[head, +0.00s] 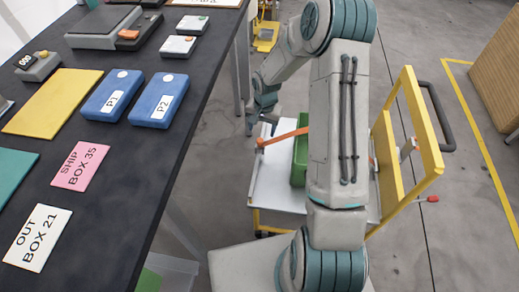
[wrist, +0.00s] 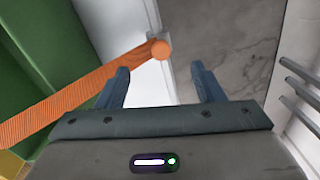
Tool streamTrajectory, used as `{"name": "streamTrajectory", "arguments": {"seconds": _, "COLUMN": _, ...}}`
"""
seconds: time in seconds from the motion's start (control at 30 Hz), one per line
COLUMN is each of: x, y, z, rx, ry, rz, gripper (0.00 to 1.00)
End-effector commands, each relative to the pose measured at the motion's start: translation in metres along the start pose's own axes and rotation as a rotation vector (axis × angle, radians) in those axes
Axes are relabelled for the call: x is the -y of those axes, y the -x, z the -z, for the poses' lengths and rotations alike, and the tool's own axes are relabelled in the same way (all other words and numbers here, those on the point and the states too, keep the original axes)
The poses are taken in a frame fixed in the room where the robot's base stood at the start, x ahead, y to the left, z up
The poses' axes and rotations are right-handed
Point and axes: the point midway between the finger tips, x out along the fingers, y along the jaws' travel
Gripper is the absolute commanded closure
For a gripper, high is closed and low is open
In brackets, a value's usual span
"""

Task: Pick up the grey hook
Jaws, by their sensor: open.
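My gripper (wrist: 160,82) is open in the wrist view, with two blue-grey fingers apart and nothing between them. In the head view, my gripper (head: 261,108) hangs beside the table's right edge, above the white cart top. I cannot make out a grey hook for certain in either view. Several grey rods (wrist: 302,90) show at the right edge of the wrist view, to the right of my fingers; I cannot tell what they belong to. An orange bar (wrist: 85,88) with a round end lies just beyond my left finger.
The cart (head: 272,190) has a white top, a green bin (head: 300,160) and a yellow frame (head: 412,125). The dark table (head: 120,190) on the left holds blue boxes (head: 158,100) and flat cards. A brown box (head: 497,65) stands far right. Grey floor is open between.

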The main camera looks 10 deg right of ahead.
Motion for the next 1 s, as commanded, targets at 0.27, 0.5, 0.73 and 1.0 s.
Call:
{"name": "streamTrajectory", "arguments": {"seconds": 0.27, "x": 0.0, "y": -0.045, "z": -0.001, "rx": 0.001, "ry": 0.001, "rz": 0.0, "gripper": 0.38}}
{"name": "streamTrajectory", "arguments": {"seconds": 0.5, "x": -0.001, "y": -0.068, "z": -0.001, "rx": 0.002, "ry": 0.001, "rz": 0.0, "gripper": 0.38}}
{"name": "streamTrajectory", "arguments": {"seconds": 0.73, "x": -0.001, "y": -0.097, "z": -0.001, "rx": 0.0, "ry": 0.002, "rz": 0.0, "gripper": 0.38}}
{"name": "streamTrajectory", "arguments": {"seconds": 1.0, "x": -0.001, "y": -0.1, "z": -0.001, "rx": 0.0, "ry": 0.0, "rz": 0.0, "gripper": 0.38}}
